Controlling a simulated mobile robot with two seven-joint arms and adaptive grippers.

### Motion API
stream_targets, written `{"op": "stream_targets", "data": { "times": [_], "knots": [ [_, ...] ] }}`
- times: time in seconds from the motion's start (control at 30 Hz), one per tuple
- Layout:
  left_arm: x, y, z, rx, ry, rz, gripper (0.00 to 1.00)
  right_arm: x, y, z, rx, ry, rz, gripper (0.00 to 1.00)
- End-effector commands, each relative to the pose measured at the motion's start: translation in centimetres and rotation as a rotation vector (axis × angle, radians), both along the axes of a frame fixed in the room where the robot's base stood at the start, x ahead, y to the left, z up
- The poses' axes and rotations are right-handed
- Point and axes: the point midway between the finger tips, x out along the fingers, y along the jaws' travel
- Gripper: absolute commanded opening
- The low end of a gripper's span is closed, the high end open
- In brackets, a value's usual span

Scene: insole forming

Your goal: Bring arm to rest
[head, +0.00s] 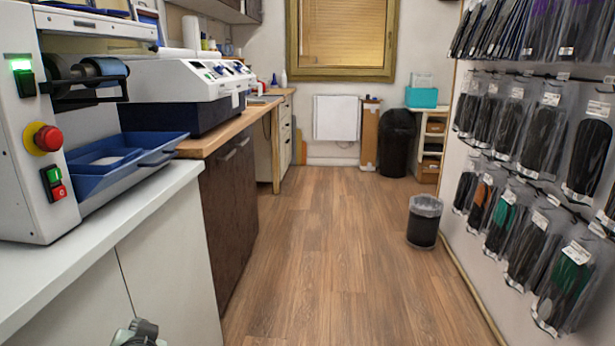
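A small grey, rounded mechanical part of mine (138,333) shows at the bottom edge, left of the middle, in front of the white cabinet. I cannot tell which link it is, and no fingers show on it. Neither my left gripper nor my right gripper can be made out. Nothing held is visible.
A white-topped counter (120,230) on the left bears a machine (25,130) with a red stop button and a blue tray (140,158). Packaged insoles (540,130) hang on the right wall. A small dark bin (423,228) stands on the floor. The wooden floor (320,250) between is clear.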

Motion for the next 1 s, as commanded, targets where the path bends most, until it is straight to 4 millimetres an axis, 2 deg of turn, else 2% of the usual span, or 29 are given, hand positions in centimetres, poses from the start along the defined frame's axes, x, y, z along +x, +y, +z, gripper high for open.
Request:
{"op": "stream_targets", "data": {
  "times": [0.03,0.1,0.17,0.2,0.3,0.4,0.5,0.6,0.7,1.0],
  "knots": [
    [-1.9,-0.4,-3.8,-0.041,0.083,-0.013,0.0,0.0,0.0,0.2,-0.001,0.0,0.0,0.4],
    [-4.6,-1.2,-8.5,-0.109,0.188,-0.028,0.0,0.0,0.0,0.4,-0.002,0.0,0.0,0.4],
    [-7.4,-1.9,-12.2,-0.164,0.279,-0.036,0.0,0.0,0.0,0.5,-0.003,-0.001,0.0,0.4],
    [-9.3,-2.4,-14.5,-0.202,0.338,-0.041,0.0,0.0,0.0,0.7,-0.003,-0.001,0.0,0.4],
    [-14.3,-3.5,-19.3,-0.285,0.478,-0.043,0.0,0.0,-0.1,0.9,-0.004,-0.002,0.0,0.4],
    [-18.6,-4.4,-22.5,-0.353,0.589,-0.042,0.0,0.0,-0.1,1.1,-0.005,-0.003,0.0,0.4],
    [-21.8,-5.1,-24.5,-0.4,0.666,-0.037,0.0,0.0,-0.1,1.2,-0.006,-0.003,0.0,0.4],
    [-23.4,-5.5,-25.4,-0.425,0.704,-0.033,0.0,0.0,-0.1,1.3,-0.006,-0.004,0.0,0.4],
    [-23.9,-5.6,-25.6,-0.432,0.717,-0.033,0.0,0.0,-0.1,1.3,-0.006,-0.004,0.0,0.4],
    [-23.8,-5.6,-25.6,-0.431,0.715,-0.033,0.0,0.0,0.0,1.3,-0.006,-0.004,0.0,0.4]
  ]
}}
